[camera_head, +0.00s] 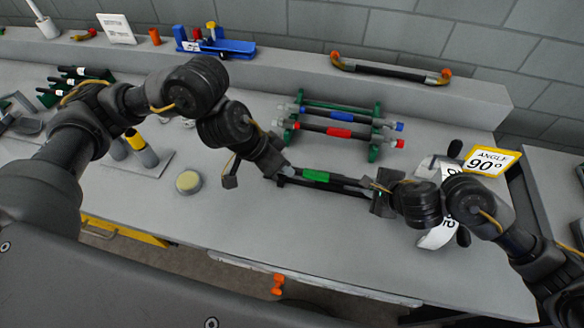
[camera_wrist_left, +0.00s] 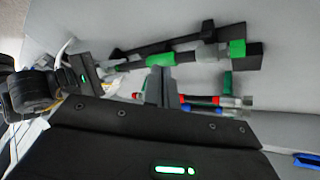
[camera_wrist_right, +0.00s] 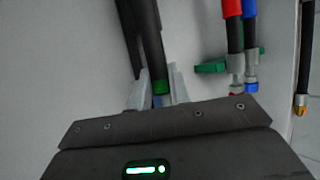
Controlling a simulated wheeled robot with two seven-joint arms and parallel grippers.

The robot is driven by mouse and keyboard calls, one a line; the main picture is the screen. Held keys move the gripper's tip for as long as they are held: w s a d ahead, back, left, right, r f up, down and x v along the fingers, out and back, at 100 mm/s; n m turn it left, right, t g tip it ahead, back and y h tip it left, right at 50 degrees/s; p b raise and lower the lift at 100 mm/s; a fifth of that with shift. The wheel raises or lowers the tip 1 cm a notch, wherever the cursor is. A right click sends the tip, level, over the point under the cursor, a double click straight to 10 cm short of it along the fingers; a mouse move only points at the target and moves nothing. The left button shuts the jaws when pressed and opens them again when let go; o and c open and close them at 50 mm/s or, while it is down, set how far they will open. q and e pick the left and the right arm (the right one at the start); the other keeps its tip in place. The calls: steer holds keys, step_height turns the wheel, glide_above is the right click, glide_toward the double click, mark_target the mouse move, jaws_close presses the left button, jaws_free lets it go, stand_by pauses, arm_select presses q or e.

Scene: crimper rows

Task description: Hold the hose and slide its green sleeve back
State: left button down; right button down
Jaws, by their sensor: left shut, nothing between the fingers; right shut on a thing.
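The black hose (camera_head: 346,181) lies across the front middle of the bench, with its green sleeve (camera_head: 316,175) around it. In the left wrist view the sleeve (camera_wrist_left: 160,60) sits mid-hose, with a grey fitting and a green end (camera_wrist_left: 237,48) farther right. My left gripper (camera_wrist_left: 158,82) is shut and empty, close to the hose beside the sleeve. Whether it touches the hose is unclear.
Behind the hose a green rack (camera_head: 376,148) carries a red-sleeved hose (camera_head: 340,132) and a blue-sleeved hose (camera_head: 342,117). An angle sign (camera_head: 486,162) stands at the right. A yellowish round button (camera_head: 188,182) lies left of the grippers. The front bench strip is clear.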

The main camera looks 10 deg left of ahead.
mark_target(308, 174)
arm_select(q)
steer(key=a+r+n+t, duration=0.2)
steer(key=a+n, duration=0.2)
steer(key=n, duration=0.3)
steer(key=x, duration=1)
steer(key=shift+w+d+f, duration=0.15)
steer(key=shift+d+f, duration=0.1)
steer(key=shift+d, duration=1.4)
steer(key=shift+a, duration=0.1)
steer(key=v, duration=1)
steer(key=shift+w, duration=0.15)
